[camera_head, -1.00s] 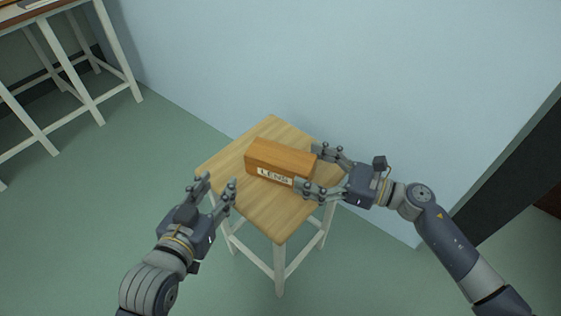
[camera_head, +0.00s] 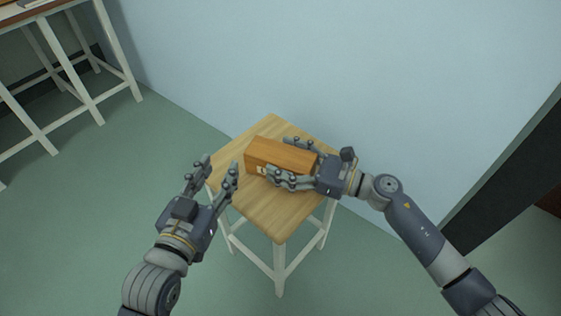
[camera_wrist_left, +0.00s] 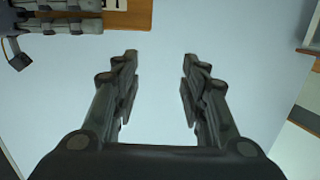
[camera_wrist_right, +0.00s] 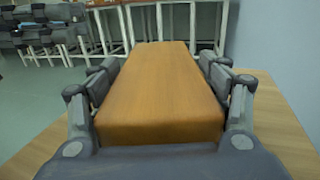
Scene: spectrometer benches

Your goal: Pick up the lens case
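The lens case (camera_head: 279,155) is an orange-brown wooden box with a white label on its front, lying on the square wooden stool. My right gripper (camera_head: 284,161) is around its right part, with one finger along the front side covering most of the label and the other along the back. In the right wrist view the case (camera_wrist_right: 160,95) fills the space between the right fingers, which stand close along both sides; contact is unclear. My left gripper (camera_head: 212,172) is open and empty at the stool's left front edge. It shows open in the left wrist view (camera_wrist_left: 160,60).
The stool top (camera_head: 272,222) is bare in front of the case. A pale blue wall (camera_head: 330,60) stands close behind the stool. A white-legged bench (camera_head: 70,75) is at the far upper left. Green floor (camera_head: 90,220) is free at left.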

